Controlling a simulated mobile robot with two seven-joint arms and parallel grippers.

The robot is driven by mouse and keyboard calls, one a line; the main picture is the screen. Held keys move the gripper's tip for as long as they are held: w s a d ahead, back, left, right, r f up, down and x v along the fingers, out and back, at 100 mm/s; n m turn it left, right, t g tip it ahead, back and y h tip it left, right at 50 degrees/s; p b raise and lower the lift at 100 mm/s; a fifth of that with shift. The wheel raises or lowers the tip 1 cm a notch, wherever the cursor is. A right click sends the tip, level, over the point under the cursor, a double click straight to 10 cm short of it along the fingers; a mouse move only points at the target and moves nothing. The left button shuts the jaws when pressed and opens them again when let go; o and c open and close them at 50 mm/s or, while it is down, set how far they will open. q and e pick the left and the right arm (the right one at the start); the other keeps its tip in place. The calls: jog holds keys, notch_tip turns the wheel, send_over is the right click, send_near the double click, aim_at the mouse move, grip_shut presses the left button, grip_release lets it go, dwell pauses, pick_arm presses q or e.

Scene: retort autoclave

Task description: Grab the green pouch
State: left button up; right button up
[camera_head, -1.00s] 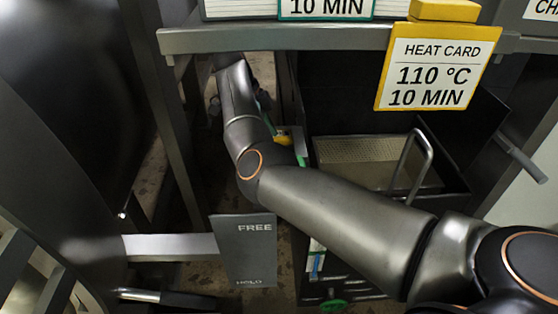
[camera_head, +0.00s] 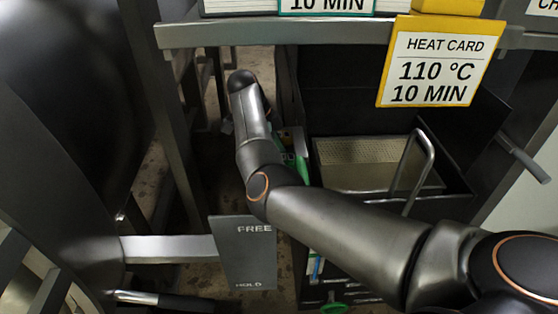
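A green item (camera_head: 299,168) shows just right of my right forearm, in the narrow gap beside the dark bin. It is partly hidden by the arm, and I cannot tell whether it is the green pouch. My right arm enters from the lower right, crosses the middle and bends at the top of the gap. My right gripper lies beyond this bend, mostly hidden behind the arm; its fingers cannot be made out. Whether it touches the green item is not visible. My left gripper is out of view.
A dark bin with a perforated tray (camera_head: 350,181) and a metal handle (camera_head: 413,168) stands right of the arm. A yellow-framed heat card (camera_head: 432,65) hangs from the shelf rail (camera_head: 300,32). A FREE/HOLD plate (camera_head: 245,255) is lower left. A green round part (camera_head: 334,307) is low down.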

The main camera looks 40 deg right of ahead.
jog(key=c, duration=0.9)
jog(key=shift+r, duration=0.15)
